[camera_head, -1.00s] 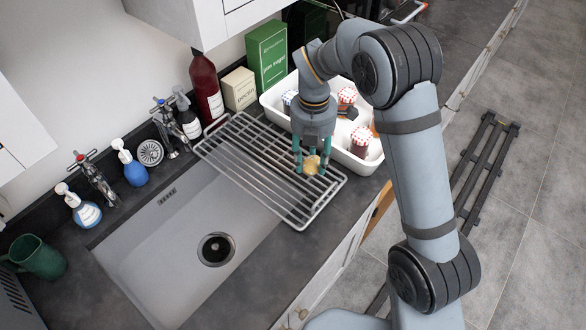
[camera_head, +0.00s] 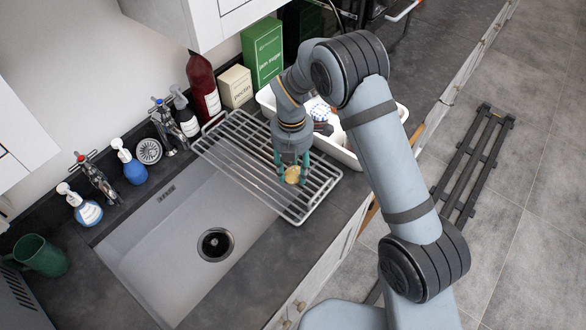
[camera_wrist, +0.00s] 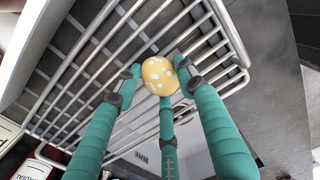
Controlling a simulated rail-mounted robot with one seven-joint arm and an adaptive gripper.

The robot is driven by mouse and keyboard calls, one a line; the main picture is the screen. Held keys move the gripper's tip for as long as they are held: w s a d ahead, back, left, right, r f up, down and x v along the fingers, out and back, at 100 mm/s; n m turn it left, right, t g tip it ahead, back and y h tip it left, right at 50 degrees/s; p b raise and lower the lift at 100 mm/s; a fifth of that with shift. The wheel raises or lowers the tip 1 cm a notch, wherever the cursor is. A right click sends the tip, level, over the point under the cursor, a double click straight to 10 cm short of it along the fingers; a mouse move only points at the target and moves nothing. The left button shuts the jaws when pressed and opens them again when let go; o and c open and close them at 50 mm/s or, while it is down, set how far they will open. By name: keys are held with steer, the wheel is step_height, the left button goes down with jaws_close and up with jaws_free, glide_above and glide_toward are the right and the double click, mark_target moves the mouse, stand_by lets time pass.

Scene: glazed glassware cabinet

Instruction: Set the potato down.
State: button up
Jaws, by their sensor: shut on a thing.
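The potato (camera_head: 292,175) is small, round and yellowish. In the wrist view the potato (camera_wrist: 160,76) shows pale spots. My gripper (camera_head: 292,172) points down and its green fingers are shut on the potato. In the wrist view my gripper (camera_wrist: 158,84) has its fingers around the potato, with the bars of the wire rack behind it. The metal wire rack (camera_head: 228,165) lies over the right part of the sink. The potato is over the rack; I cannot tell whether it touches the bars.
The sink (camera_head: 165,235) with its drain (camera_head: 215,244) is open to the left of the rack. A white tray (camera_head: 345,157) with jars stands behind and right. A red bottle (camera_head: 205,88), a pectin box (camera_head: 236,87) and a green box (camera_head: 263,52) line the wall.

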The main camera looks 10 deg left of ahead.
mark_target(292, 169)
steer(key=o, duration=1.2)
steer(key=shift+f, duration=0.15)
step_height(292, 169, up, 12)
steer(key=shift+w+a+r+b, duration=0.1)
steer(key=shift+r+b, duration=0.15)
steer(key=shift+b, duration=0.1)
